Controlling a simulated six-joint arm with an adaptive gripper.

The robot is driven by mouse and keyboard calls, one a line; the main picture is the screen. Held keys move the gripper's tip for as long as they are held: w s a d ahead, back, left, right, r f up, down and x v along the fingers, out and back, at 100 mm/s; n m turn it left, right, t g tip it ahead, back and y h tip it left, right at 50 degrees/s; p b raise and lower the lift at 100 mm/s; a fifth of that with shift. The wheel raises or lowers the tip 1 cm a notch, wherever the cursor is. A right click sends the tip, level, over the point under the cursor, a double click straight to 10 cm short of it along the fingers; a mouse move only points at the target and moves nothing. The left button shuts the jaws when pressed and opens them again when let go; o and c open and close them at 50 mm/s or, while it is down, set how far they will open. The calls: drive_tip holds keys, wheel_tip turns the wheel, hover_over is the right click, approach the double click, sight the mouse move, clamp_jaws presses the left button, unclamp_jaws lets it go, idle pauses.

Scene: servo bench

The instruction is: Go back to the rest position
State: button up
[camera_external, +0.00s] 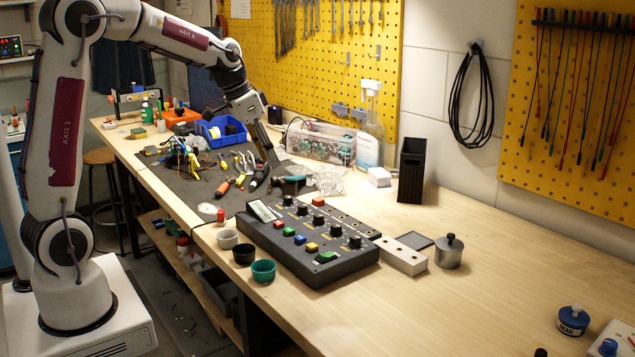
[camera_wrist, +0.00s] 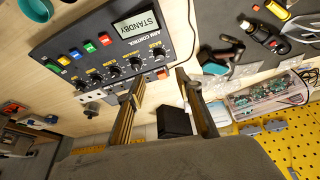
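My gripper (camera_external: 272,163) hangs over the far part of the grey mat (camera_external: 198,182), pointing down near the tools. In the wrist view my gripper (camera_wrist: 160,78) shows two separate fingers with a gap and nothing between them. The black control box (camera_external: 310,242) sits on the bench, nearer the camera than my gripper. It has coloured buttons and black knobs. In the wrist view the control box (camera_wrist: 88,50) has a display (camera_wrist: 138,25) reading STANDBY. I cannot tell the exact height of the fingertips above the mat.
A clear box (camera_external: 320,143), a bottle (camera_external: 371,108) and a black bin (camera_external: 411,171) stand at the back. The bench's right part is mostly clear.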

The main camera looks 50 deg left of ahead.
drive_tip(key=s+d+r+n, duration=0.1)
drive_tip(key=s+d, duration=0.2)
drive_tip(key=s, duration=1.1)
drive_tip(key=s+d+r+n+t, duration=0.1)
drive_tip(key=s+d, duration=0.3)
drive_tip(key=s, duration=1.1)
drive_tip(key=shift+y, duration=0.4)
drive_tip(key=shift+d, duration=0.2)
idle(2.2)
